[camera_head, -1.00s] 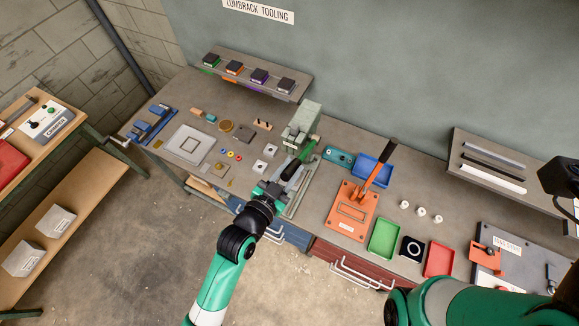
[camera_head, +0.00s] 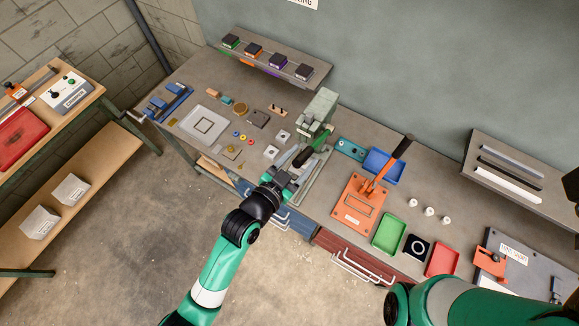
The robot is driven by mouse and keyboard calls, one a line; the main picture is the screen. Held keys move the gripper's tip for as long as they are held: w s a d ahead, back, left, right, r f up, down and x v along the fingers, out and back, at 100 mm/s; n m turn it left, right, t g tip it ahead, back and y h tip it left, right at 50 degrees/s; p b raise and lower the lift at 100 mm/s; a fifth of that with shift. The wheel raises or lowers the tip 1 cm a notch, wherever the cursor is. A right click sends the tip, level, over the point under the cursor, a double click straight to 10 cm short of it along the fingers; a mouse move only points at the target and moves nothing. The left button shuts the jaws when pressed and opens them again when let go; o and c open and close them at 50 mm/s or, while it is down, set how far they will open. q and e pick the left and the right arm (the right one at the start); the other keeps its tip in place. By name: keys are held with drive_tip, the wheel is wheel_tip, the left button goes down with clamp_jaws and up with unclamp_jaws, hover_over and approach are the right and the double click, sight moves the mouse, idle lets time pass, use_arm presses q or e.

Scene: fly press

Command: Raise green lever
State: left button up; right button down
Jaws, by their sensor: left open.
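The green lever (camera_head: 321,140) with a dark grip (camera_head: 301,158) slants down toward the front from the grey-green fly press (camera_head: 317,113) on the workbench. My left gripper (camera_head: 287,172) is open at the lower end of the dark grip. From this angle I cannot tell whether its fingers touch the grip or are around it. My right arm (camera_head: 470,305) shows at the lower right, and its gripper is out of the picture.
An orange press (camera_head: 352,216) with a raised lever stands right of the green lever. Blue (camera_head: 384,166), green (camera_head: 389,233) and red (camera_head: 441,259) trays lie near it. Small blocks and washers lie left of the fly press. Drawers with wire handles (camera_head: 362,265) line the bench front.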

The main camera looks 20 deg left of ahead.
use_arm(q)
drive_tip(key=v, duration=1)
drive_tip(key=shift+s+r+b, duration=0.2)
drive_tip(key=shift+s+b, duration=0.1)
drive_tip(key=shift+b, duration=0.1)
drive_tip(key=shift+a, duration=0.1)
drive_tip(key=shift+c, duration=0.2)
